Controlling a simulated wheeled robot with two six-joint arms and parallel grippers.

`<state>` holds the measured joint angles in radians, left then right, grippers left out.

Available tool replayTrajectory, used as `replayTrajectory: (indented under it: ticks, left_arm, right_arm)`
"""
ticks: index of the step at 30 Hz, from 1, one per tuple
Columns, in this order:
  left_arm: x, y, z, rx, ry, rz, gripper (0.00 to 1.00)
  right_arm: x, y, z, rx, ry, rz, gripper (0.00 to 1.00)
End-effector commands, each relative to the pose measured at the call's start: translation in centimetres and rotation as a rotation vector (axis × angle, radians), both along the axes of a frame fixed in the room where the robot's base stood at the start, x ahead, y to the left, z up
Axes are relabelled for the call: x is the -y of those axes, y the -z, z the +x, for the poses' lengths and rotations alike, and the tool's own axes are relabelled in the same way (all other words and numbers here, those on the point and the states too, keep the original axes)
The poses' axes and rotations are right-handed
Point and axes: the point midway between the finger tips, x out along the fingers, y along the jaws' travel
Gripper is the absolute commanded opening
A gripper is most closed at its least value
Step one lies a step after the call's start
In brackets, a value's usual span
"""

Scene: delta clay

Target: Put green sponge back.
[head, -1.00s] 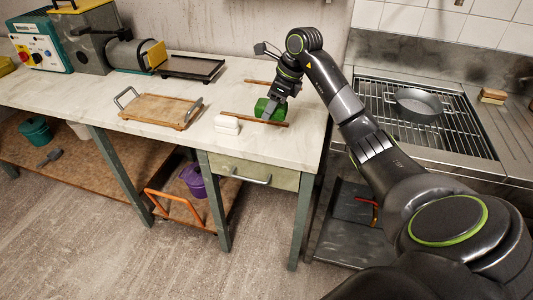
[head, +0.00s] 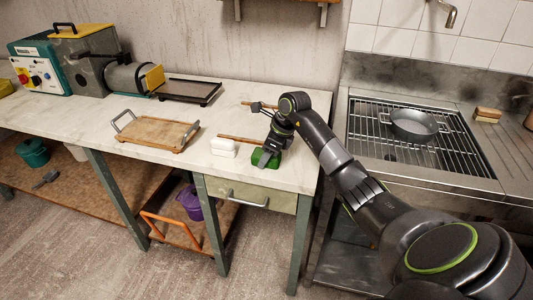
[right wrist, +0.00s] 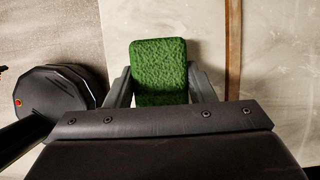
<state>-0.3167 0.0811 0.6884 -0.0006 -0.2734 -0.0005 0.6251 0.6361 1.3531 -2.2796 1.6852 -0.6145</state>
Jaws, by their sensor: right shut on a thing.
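The green sponge (head: 267,159) is between the fingers of my right gripper (head: 272,150), at the right end of the worktop near its front edge. In the right wrist view the green sponge (right wrist: 158,72) shows its rough top, with a finger of my right gripper (right wrist: 158,88) on either side. I cannot tell whether the sponge touches the worktop or hangs just above it. My left gripper is not in view.
A white block (head: 222,148) lies left of the sponge, and a thin wooden stick (head: 236,138) lies behind them. A wooden tray (head: 155,132) with handles is further left. A sink with a rack and a pan (head: 414,127) is on the right.

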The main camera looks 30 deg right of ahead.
Motion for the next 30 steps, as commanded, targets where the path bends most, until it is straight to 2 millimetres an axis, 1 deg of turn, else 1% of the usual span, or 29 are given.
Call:
replayTrajectory:
  ticks: [4, 7, 8, 12, 13, 23, 24, 26, 30]
  left_arm:
    - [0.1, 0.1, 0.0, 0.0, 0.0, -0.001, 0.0]
    - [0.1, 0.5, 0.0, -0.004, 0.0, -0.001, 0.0]
    - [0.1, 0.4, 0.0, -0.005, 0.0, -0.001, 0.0]
    - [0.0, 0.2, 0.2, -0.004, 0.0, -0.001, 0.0]
    - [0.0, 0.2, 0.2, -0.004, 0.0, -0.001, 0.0]
    - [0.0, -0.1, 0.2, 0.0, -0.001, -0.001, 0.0]
    - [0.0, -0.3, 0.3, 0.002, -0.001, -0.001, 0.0]
    - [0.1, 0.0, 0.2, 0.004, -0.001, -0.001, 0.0]
    - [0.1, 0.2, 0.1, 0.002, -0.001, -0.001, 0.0]
  right_arm:
    - [0.0, 0.0, 0.0, 0.001, 0.0, -0.001, 0.28]
    - [0.0, 0.4, 0.0, 0.001, 0.0, -0.001, 0.28]
    - [0.0, 0.4, 0.0, 0.001, -0.001, -0.001, 0.51]
    - [0.0, 0.2, 0.0, 0.001, 0.0, -0.001, 0.69]
    - [0.0, 0.2, 0.0, 0.001, 0.0, -0.001, 0.71]
    - [0.0, -0.1, 0.0, 0.001, 0.0, -0.001, 0.71]
    - [0.0, -0.3, 0.0, 0.001, -0.001, -0.001, 0.71]
    - [0.3, -0.9, -0.1, 0.004, 0.0, -0.003, 0.71]
    - [1.0, -3.4, -1.0, 0.005, 0.0, -0.006, 0.71]
